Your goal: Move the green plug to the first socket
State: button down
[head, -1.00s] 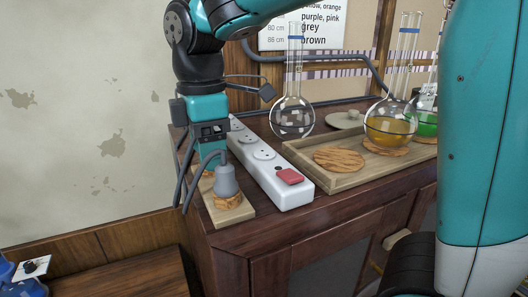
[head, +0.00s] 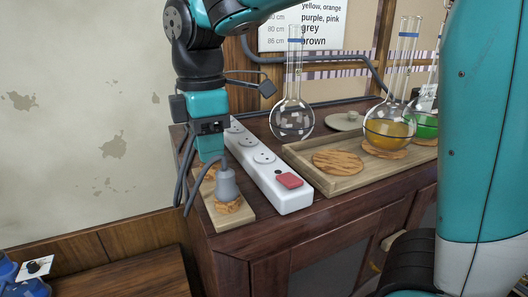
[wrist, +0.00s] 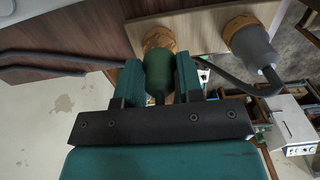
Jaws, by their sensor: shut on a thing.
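The green plug (wrist: 158,75) is between the jaws of my gripper (wrist: 160,85) in the wrist view, with a cork-like ring (wrist: 158,40) of the wooden holder just beyond its end. I cannot tell whether they touch. In the head view my gripper (head: 210,158) is low over the holder (head: 236,217), left of the power strip, and the plug is not clearly seen. The white power strip (head: 272,182) has several round sockets in a row, partly hidden by my gripper at the far end, and a red switch (head: 289,180) at the near end.
A grey plug (head: 227,183) stands in the holder's near ring, close to my gripper; it also shows in the wrist view (wrist: 253,45). A clear flask (head: 291,120) stands behind the strip. A wooden tray (head: 335,187) with flasks lies to the right. Dark cables hang beside my gripper.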

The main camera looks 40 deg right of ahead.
jog(key=shift+r+p, duration=2.05)
jog(key=shift+r, duration=0.3)
jog(key=shift+d, duration=0.1)
jog(key=shift+s+d+r, duration=0.1)
jog(key=shift+s+d, duration=0.05)
jog(key=shift+d, duration=0.15)
notch_tip(320, 180, up, 2)
jog(key=p, duration=0.1)
send_over(264, 157)
notch_tip(264, 157, down, 4)
jog(key=b, duration=0.2)
jog(key=shift+d+r+b, duration=0.1)
jog(key=shift+r+b, duration=0.05)
jog(key=shift+b, duration=0.2)
jog(key=shift+f+b, duration=0.6)
jog(key=shift+f, duration=0.2)
jog(key=shift+f, duration=0.1)
jog(key=shift+f+b, duration=0.4)
jog(key=shift+f, duration=0.25)
